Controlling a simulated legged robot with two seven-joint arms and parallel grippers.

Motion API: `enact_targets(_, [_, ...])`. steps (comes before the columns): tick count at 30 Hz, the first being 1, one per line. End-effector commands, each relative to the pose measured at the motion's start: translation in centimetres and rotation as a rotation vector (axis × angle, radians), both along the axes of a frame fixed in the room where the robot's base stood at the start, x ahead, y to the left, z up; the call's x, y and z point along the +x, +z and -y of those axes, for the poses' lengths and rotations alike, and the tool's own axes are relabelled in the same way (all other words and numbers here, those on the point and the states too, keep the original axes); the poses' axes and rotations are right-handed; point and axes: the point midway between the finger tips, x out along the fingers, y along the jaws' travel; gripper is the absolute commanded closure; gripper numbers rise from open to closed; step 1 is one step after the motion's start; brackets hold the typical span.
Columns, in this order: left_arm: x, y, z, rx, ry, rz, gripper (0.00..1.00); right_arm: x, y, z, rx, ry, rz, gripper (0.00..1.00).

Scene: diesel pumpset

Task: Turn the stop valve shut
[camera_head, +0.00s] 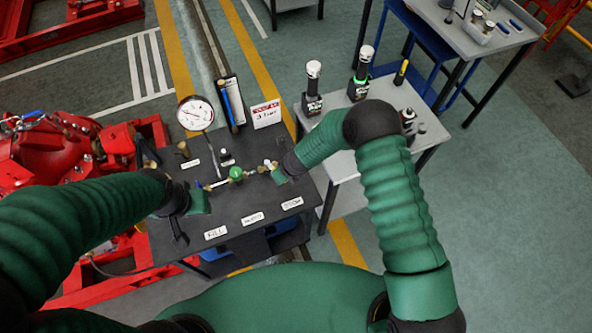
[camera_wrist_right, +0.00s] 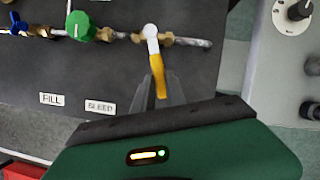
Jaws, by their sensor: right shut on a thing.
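The stop valve (camera_wrist_right: 151,38) has a white hub on the brass pipe line and a yellow lever (camera_wrist_right: 157,77). In the right wrist view the lever points down, roughly across the pipe. My right gripper (camera_wrist_right: 161,92) is shut on the lever's end; its fingers hide the tip. In the head view my right gripper (camera_head: 280,172) is at the pipe's right end, where the valve (camera_head: 267,163) is partly hidden. The STOP label (camera_head: 292,203) lies in front of it. My left gripper (camera_head: 180,232) hangs over the panel's left edge, apart from the valves; its opening is unclear.
A green knob (camera_wrist_right: 80,25) and a blue handle (camera_wrist_right: 18,24) sit left on the same pipe. A grey table (camera_head: 347,165) with several devices adjoins at the right.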

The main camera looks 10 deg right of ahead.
Motion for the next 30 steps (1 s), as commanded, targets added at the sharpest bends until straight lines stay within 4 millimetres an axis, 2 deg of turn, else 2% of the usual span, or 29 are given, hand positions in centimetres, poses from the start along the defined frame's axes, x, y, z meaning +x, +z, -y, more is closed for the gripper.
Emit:
enact_targets(12, [0.0, -2.2, 0.0, 0.000, 0.000, 0.000, 0.64, -0.9, -0.2, -2.2, -0.001, -0.269, 0.004, 1.00])
enact_targets(30, [0.0, -2.6, 0.0, 0.000, 0.000, 0.000, 0.64, -1.1, 0.0, -2.9, 0.001, -0.344, 0.002, 1.00])
